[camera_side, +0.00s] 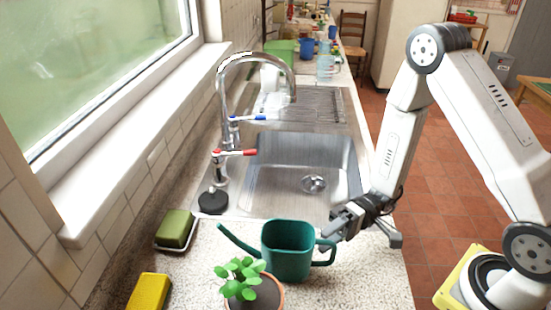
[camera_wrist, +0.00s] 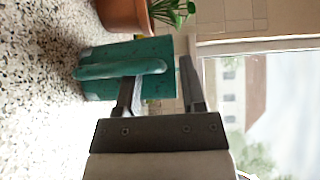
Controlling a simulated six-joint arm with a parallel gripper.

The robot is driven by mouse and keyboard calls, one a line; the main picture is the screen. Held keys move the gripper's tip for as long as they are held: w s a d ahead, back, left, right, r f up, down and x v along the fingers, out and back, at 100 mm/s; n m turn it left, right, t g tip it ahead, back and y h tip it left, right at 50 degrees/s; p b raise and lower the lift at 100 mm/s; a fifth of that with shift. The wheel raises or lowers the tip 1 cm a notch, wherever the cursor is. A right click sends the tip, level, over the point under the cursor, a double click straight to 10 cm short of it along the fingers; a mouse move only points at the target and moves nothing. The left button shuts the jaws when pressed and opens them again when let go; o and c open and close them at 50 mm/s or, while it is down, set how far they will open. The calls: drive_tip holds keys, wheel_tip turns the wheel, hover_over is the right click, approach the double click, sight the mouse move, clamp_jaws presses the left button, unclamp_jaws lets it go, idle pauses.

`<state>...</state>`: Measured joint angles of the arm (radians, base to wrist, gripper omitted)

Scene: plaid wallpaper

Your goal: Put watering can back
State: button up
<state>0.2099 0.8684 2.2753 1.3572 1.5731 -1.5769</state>
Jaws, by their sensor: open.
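The dark green watering can (camera_side: 287,252) stands upright on the speckled counter, its spout to the left and its handle to the right. It also shows in the wrist view (camera_wrist: 152,52), lying sideways in that picture. My gripper (camera_side: 338,226) is at the handle side of the can, close to the top of the handle. In the wrist view my gripper (camera_wrist: 158,72) is open, one finger close by the handle and the other off to the right of the can. Nothing is held. I cannot tell whether a finger touches the handle.
A potted plant (camera_side: 254,293) stands just in front of the can, and its pot shows in the wrist view (camera_wrist: 124,14). A green butter-dish-like block (camera_side: 176,229) and a yellow sponge (camera_side: 149,292) lie left. The sink (camera_side: 300,165) with its tap is behind.

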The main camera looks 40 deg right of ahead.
drive_tip(key=shift+r, duration=0.2)
drive_tip(key=d, duration=1.2)
idle(0.6)
